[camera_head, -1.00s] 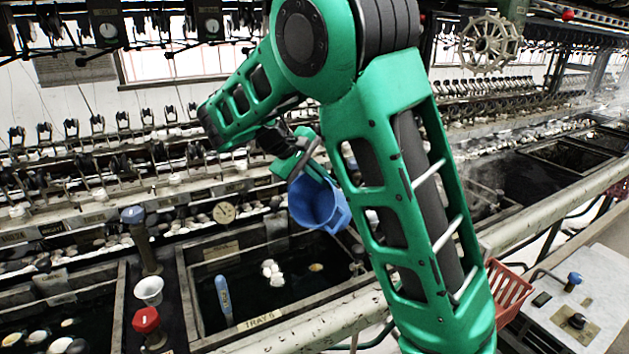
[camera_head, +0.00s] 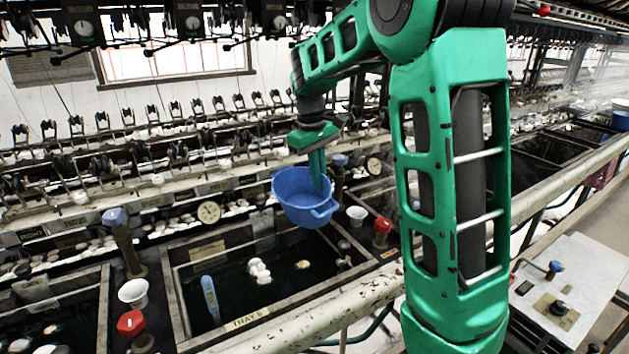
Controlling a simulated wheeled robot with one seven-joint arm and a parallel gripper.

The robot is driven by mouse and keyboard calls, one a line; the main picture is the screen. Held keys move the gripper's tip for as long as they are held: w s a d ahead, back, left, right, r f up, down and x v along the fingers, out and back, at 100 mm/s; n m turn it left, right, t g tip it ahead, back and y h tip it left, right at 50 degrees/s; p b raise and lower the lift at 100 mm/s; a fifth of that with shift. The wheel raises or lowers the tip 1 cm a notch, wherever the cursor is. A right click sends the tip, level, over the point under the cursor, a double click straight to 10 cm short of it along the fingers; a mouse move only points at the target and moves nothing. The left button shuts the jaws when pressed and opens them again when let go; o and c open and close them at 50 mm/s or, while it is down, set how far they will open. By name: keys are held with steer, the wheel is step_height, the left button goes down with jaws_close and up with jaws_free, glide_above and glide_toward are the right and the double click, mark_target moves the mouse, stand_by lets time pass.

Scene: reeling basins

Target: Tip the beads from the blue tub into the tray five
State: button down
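The blue tub (camera_head: 292,207) hangs above the right part of tray five, close to its right edge. My gripper (camera_head: 318,172) points down and is shut on the tub's wall, with a finger inside the rim. No beads show in the visible part of the tub; its floor is partly hidden. Tray five (camera_head: 290,310), with a label on its front rim, holds dark water, a clump of white pieces (camera_head: 259,271) and a yellowish piece (camera_head: 303,264).
A blue-handled tool (camera_head: 210,298) leans in the tray's left part. White cups (camera_head: 133,291), red knobs (camera_head: 131,322) and a blue-topped post (camera_head: 117,225) stand on the dividers. A pale pipe (camera_head: 350,297) runs along the front. Reeling machinery and a dial (camera_head: 209,212) stand behind.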

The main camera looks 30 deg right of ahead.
steer(key=shift+d+f+y, duration=0.1)
steer(key=shift+d+y, duration=0.2)
steer(key=shift+y, duration=0.7)
steer(key=shift+y, duration=0.4)
